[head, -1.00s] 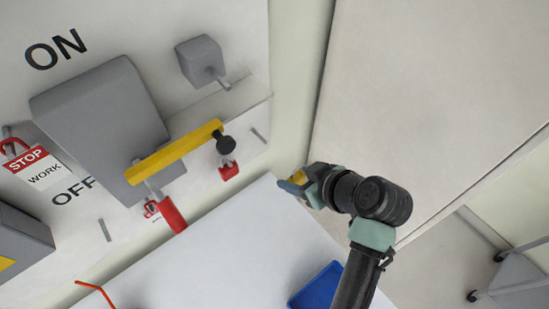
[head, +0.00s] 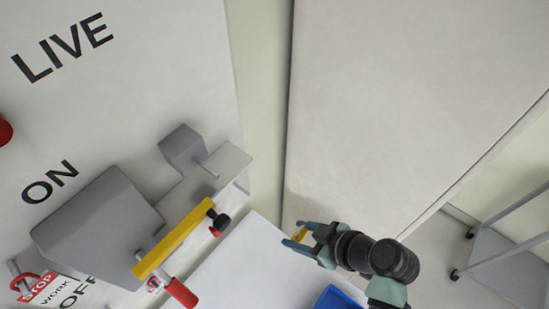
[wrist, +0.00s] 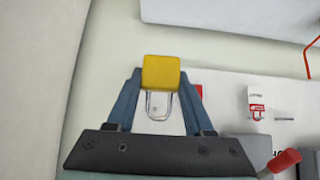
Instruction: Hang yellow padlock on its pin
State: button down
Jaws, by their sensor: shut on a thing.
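The yellow padlock (wrist: 161,73) is between the fingertips of my gripper (wrist: 160,80) in the wrist view. Its clear-looking shackle (wrist: 159,105) extends from the body toward the palm. In the head view my gripper (head: 293,234) is shut on the padlock (head: 299,235), right of the wall panel and apart from it. A thin grey pin (wrist: 285,119) sticks out beside a red-and-white tag in the wrist view. I cannot tell which pin is the padlock's.
A blue tray (head: 338,299) lies on the white surface (head: 245,262). A tall pale panel (head: 385,110) stands behind my gripper.

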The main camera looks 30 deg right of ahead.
jog(key=shift+w, duration=0.2)
jog(key=shift+w+a+b, duration=0.8)
jog(key=shift+w+a, duration=0.65)
jog(key=shift+w, duration=2.25)
jog(key=shift+w+a+b, duration=0.75)
jog(key=shift+w+a, duration=0.65)
jog(key=shift+w, duration=2.25)
jog(key=s+d+p, duration=0.2)
jog(key=s+d, duration=0.1)
jog(key=s, duration=0.5)
jog(key=shift+s, duration=0.2)
jog(key=shift+d, duration=0.1)
